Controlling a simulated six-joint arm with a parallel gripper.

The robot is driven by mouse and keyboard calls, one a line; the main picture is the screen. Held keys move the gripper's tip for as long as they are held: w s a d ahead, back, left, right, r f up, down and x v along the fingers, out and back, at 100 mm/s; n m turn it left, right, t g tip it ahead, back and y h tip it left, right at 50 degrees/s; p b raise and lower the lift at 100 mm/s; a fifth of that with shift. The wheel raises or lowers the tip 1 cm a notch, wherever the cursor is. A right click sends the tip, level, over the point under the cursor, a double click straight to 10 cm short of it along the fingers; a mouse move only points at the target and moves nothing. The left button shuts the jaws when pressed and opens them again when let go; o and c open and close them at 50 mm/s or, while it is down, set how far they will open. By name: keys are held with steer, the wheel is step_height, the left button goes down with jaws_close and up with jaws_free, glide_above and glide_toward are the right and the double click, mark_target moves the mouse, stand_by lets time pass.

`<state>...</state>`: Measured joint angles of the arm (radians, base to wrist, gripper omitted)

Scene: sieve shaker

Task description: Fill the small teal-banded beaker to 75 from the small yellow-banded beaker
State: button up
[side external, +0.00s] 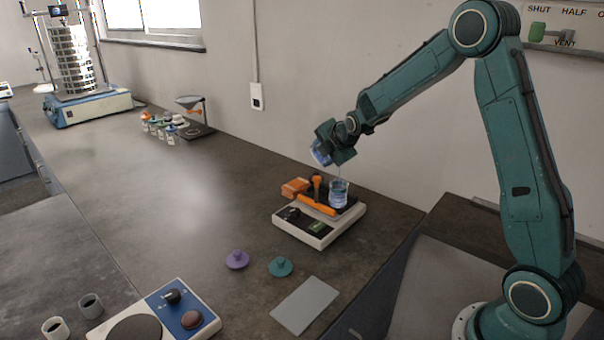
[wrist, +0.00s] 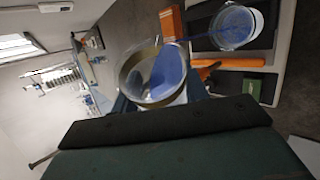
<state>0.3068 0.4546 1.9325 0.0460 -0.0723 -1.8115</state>
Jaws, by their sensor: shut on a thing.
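My gripper (side external: 332,146) is shut on a small beaker (side external: 319,154), tilted above the orange-fitted device. In the wrist view this held beaker (wrist: 153,75) shows a yellowish rim band and blue liquid lying toward its low side. A thin blue stream runs from its lip into a second clear beaker (side external: 339,194). That second beaker stands upright on the device's dark plate, below and right of the held one in the side view. It also shows in the wrist view (wrist: 237,28), with blue liquid inside. Its band colour and level marks are too small to read.
A purple lid (side external: 237,259), a teal lid (side external: 280,266) and a grey plate (side external: 305,304) lie in front. A funnel stand (side external: 192,104) and several small bottles stand farther back.

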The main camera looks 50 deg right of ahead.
steer(key=shift+f, duration=0.1)
stand_by(0.8)
steer(key=shift+a, duration=0.1)
step_height(320, 180, down, 2)
steer(key=shift+f+n+g+h, duration=0.1)
steer(key=shift+n+g+h, duration=0.25)
steer(key=shift+h, duration=0.25)
steer(key=shift+d+r+n+h, duration=0.2)
steer(key=shift+r+n+h, duration=0.15)
steer(key=shift+h, duration=0.15)
steer(key=shift+r+g, duration=0.1)
steer(key=shift+g, duration=0.15)
